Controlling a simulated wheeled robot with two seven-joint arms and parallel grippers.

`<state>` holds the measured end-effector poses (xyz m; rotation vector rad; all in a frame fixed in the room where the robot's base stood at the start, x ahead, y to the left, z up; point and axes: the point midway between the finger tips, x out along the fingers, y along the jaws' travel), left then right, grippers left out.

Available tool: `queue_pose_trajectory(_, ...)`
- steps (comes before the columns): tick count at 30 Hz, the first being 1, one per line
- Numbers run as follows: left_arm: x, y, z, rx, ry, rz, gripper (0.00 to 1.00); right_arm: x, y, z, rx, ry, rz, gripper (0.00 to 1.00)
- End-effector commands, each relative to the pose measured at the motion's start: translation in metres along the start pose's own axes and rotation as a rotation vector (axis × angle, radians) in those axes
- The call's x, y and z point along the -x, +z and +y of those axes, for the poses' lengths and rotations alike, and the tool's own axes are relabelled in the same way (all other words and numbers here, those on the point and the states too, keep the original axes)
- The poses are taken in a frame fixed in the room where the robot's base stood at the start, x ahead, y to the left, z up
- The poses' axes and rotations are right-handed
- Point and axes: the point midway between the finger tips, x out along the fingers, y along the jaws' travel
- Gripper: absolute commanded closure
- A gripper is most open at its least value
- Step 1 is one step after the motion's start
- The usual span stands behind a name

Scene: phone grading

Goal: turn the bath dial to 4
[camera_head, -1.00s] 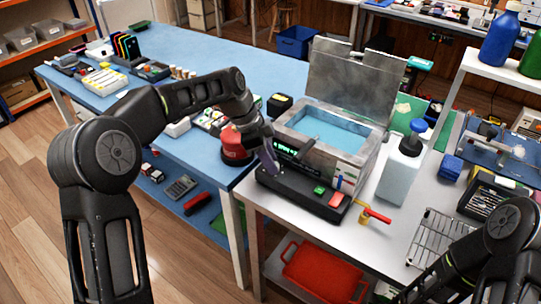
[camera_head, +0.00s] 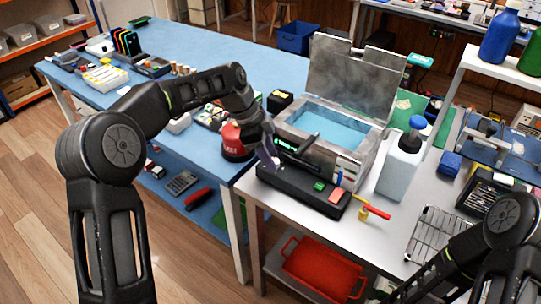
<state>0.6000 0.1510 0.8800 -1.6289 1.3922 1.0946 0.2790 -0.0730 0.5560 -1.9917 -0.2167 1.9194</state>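The ultrasonic-style bath (camera_head: 330,127) is a metal tank with its lid up and blue liquid inside, on the white table. Its black control panel (camera_head: 300,188) sits in front with a lit green display (camera_head: 296,146), a green button (camera_head: 319,186) and a red button (camera_head: 336,195). The dial is not distinguishable; the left gripper may hide it. My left gripper (camera_head: 268,158) is at the left end of the panel, pointing down; its fingers are too small and dark to tell their opening. My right arm shows at the lower right, its gripper outside the view.
A red round object (camera_head: 234,143) stands close behind the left wrist on the blue table. A valve with a red handle (camera_head: 374,211) is at the front. A wire rack (camera_head: 432,232) lies to the right.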

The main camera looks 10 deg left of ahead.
Motion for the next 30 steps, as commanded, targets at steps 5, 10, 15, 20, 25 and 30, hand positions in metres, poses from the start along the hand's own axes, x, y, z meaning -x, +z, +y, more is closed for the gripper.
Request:
queue_pose_trajectory(5, 0.001, -0.001, -0.003, 0.001, -0.011, 0.003, 0.50, 0.000, 0.000, 0.000, 0.000, 0.000, 0.000, 0.64)
queue_pose_trajectory(10, 0.002, -0.001, -0.004, 0.002, -0.013, 0.003, 0.50, 0.000, 0.000, 0.000, 0.000, 0.000, 0.000, 0.64)
queue_pose_trajectory(15, 0.002, -0.001, -0.004, 0.037, -0.031, 0.004, 0.50, -0.005, 0.000, 0.002, 0.000, 0.000, 0.000, 0.64)
queue_pose_trajectory(20, 0.000, 0.000, -0.002, 0.144, -0.078, 0.004, 0.50, -0.015, 0.000, 0.006, 0.000, 0.000, 0.000, 0.64)
queue_pose_trajectory(25, -0.001, 0.000, 0.000, 0.331, -0.154, 0.004, 0.50, -0.030, 0.000, 0.012, 0.000, 0.000, 0.000, 0.64)
queue_pose_trajectory(30, -0.002, -0.002, 0.002, 0.538, -0.239, 0.006, 0.50, -0.043, 0.000, 0.017, 0.000, 0.000, 0.000, 0.64)
